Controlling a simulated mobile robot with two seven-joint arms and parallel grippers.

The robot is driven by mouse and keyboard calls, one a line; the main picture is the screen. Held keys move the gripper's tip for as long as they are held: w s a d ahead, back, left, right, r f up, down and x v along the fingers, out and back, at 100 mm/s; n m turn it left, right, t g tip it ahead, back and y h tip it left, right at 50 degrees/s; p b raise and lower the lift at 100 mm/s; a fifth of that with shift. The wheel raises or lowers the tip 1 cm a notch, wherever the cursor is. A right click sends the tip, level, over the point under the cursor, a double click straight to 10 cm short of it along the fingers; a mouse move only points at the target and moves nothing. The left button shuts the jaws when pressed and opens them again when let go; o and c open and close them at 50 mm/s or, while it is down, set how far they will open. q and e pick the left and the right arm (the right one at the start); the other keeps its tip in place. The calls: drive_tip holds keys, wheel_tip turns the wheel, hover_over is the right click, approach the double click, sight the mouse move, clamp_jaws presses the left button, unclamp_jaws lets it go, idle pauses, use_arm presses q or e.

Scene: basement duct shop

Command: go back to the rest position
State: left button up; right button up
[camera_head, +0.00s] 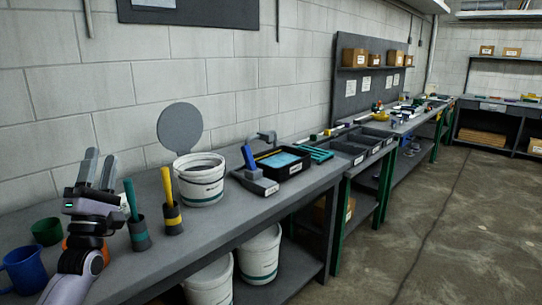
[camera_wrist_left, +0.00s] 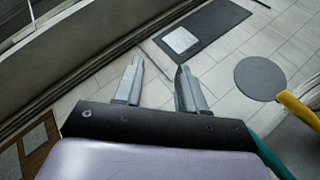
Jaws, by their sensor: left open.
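My left gripper (camera_head: 98,170) is raised at the left of the head view, with its fingers pointing up. The fingers are apart and nothing is between them. In the left wrist view the left gripper (camera_wrist_left: 158,85) also shows as two separate, empty fingers in front of the wall. My right gripper is not in view.
A grey workbench (camera_head: 290,205) runs along the wall. Near my left arm stand a blue mug (camera_head: 24,268), a green cup (camera_head: 47,231), two tool holders (camera_head: 140,235) (camera_head: 172,218) and a white bucket (camera_head: 200,185). The floor (camera_head: 440,230) at right is clear.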

use_arm(q)
drive_tip(key=w+a+f+m+g, duration=0.1)
drive_tip(key=w+f+m+g, duration=0.35)
drive_tip(key=m, duration=0.75)
drive_tip(key=w+a+f+m+g, duration=0.1)
drive_tip(key=w+f+m+g, duration=0.1)
drive_tip(key=f+m+g, duration=0.65)
drive_tip(key=s+d+f+m+t, duration=0.1)
drive_tip(key=s+d+f+m, duration=0.15)
drive_tip(key=f, duration=0.35)
drive_tip(key=s+d+f+m, duration=0.2)
drive_tip(key=s+f, duration=0.1)
drive_tip(key=f, duration=0.3)
drive_tip(key=s+d+f+g+h, duration=0.1)
drive_tip(key=s+d+f+g, duration=0.1)
drive_tip(key=s+d+f, duration=0.5)
drive_tip(key=s+d+f+g+h, duration=0.1)
drive_tip(key=s+d+f+h, duration=0.1)
drive_tip(key=s+f, duration=0.85)
drive_tip(key=s+d+f+g, duration=0.1)
drive_tip(key=s+d, duration=0.1)
drive_tip(key=s, duration=0.5)
drive_tip(key=s+d+f+n+g, duration=0.1)
drive_tip(key=s+d, duration=0.1)
drive_tip(key=s, duration=0.6)
